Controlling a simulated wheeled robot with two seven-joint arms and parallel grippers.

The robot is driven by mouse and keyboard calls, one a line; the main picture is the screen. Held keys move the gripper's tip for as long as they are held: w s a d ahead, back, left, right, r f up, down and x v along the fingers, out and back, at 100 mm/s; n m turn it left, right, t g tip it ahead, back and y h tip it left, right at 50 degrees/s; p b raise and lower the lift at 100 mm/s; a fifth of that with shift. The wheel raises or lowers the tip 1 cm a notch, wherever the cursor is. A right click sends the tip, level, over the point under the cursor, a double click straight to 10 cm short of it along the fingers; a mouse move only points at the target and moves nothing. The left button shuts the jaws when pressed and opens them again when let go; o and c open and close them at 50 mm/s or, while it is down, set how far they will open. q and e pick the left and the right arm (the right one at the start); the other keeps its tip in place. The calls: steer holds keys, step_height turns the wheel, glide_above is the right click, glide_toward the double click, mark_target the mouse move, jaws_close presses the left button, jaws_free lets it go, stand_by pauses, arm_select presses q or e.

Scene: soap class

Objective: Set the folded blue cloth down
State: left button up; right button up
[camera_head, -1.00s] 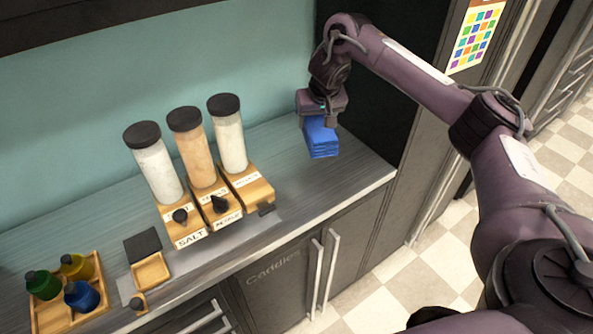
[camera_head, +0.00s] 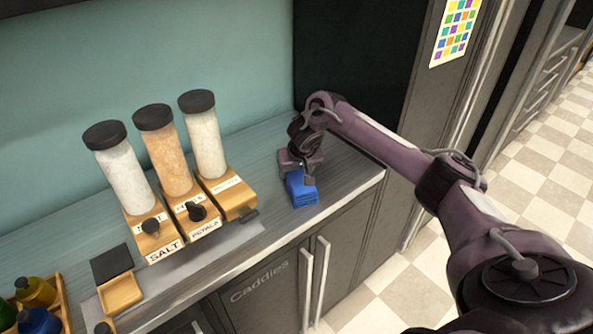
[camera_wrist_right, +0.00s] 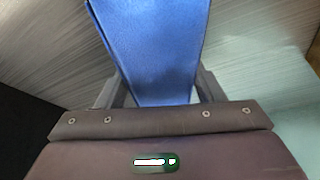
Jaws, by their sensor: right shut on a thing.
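The folded blue cloth (camera_head: 302,190) is at the right part of the counter, right of the dispensers, in the head view. My right gripper (camera_head: 301,172) is above it, pointing down and shut on it. In the right wrist view the blue cloth (camera_wrist_right: 155,45) extends out from between the two fingers (camera_wrist_right: 155,95). The cloth's lower end is at or very near the counter top; I cannot tell whether it touches. My left gripper is not in view.
Three dispensers with black lids (camera_head: 170,150) stand on wooden bases left of the cloth. A small wooden tray (camera_head: 121,293) and a dark square pad (camera_head: 111,263) lie further left. A wooden caddy with bottles (camera_head: 62,300) is at the lower left. Counter around the cloth is clear.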

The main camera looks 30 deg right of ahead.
mark_target(298, 172)
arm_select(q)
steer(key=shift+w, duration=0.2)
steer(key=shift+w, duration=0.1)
arm_select(e)
steer(key=o, duration=1.1)
steer(key=shift+f, duration=0.1)
steer(key=shift+c, duration=0.2)
steer(key=shift+s+a+r, duration=0.1)
steer(key=shift+s+r, duration=0.05)
steer(key=shift+r, duration=0.4)
steer(key=v, duration=0.3)
steer(key=shift+r, duration=0.15)
steer(key=p+v, duration=0.4)
steer(key=v, duration=0.3)
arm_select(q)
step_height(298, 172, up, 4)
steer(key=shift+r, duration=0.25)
arm_select(e)
steer(key=shift+s+r, duration=0.25)
steer(key=shift+r, duration=0.05)
